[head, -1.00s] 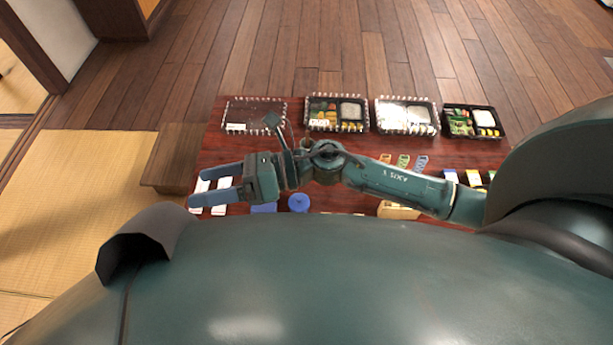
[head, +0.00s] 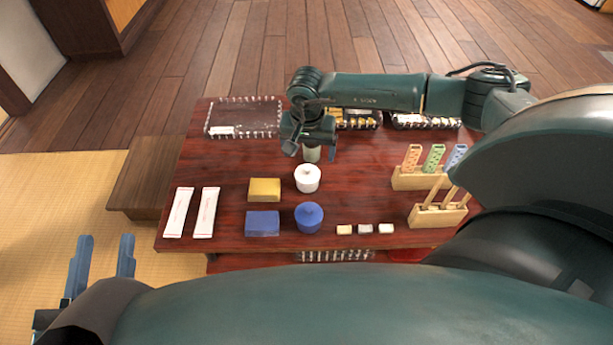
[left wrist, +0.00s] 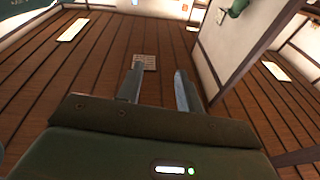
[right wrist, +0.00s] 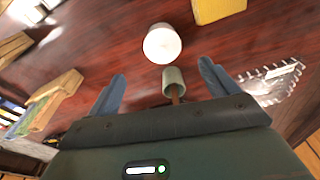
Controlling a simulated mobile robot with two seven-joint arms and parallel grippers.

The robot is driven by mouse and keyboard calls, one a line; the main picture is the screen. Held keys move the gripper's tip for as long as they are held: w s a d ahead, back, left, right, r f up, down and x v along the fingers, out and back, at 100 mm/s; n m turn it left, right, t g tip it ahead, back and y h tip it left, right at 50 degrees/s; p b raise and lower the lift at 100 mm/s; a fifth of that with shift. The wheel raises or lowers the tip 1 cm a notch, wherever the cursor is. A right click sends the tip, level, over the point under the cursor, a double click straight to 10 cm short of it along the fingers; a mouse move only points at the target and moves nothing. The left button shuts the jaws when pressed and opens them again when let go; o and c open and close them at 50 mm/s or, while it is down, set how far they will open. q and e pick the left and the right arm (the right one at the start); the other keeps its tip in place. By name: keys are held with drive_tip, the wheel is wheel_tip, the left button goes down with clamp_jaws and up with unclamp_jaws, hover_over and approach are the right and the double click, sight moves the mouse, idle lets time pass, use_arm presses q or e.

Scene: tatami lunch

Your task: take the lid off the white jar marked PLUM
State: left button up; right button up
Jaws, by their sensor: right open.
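The white jar (head: 308,179) stands upright on the dark red table with its knobbed lid on; no marking is readable. It also shows in the right wrist view (right wrist: 162,44). My right gripper (head: 312,153) points down, open, just behind the jar and apart from it. A small grey-green cup (right wrist: 172,79) with a brown stick stands between its spread fingers and the jar in the right wrist view. My left gripper (head: 105,240) is open and empty, left of the table, far from the jar; the left wrist view shows floor between its fingers (left wrist: 158,73).
A blue lidded jar (head: 309,218) stands in front of the white one. A yellow box (head: 264,189) and a blue box (head: 262,223) are to the left. Wooden holders (head: 437,216) stand at right, small blocks (head: 365,228) in front, a clear tray (head: 246,130) behind.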

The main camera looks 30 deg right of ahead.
drive_tip(key=f, duration=0.2)
drive_tip(key=f+b, duration=0.1)
drive_tip(key=shift+w+d+f, duration=0.1)
drive_tip(key=shift+w+f, duration=0.1)
drive_tip(key=shift+f, duration=0.2)
drive_tip(key=f, duration=0.1)
drive_tip(key=f+b, duration=0.2)
drive_tip(key=shift+w+f, duration=0.3)
drive_tip(key=shift+f, duration=0.1)
drive_tip(key=shift+f+b, duration=0.3)
drive_tip(key=shift+f, duration=0.05)
use_arm(q)
drive_tip(key=r+m+h, duration=0.1)
drive_tip(key=w+r+m+t+h, duration=0.1)
drive_tip(key=r, duration=0.1)
drive_tip(key=shift+r+t+h, duration=0.1)
drive_tip(key=shift+t+h, duration=0.2)
use_arm(e)
drive_tip(key=shift+d+r, duration=0.1)
drive_tip(key=shift+c, duration=0.6)
drive_tip(key=c, duration=0.9)
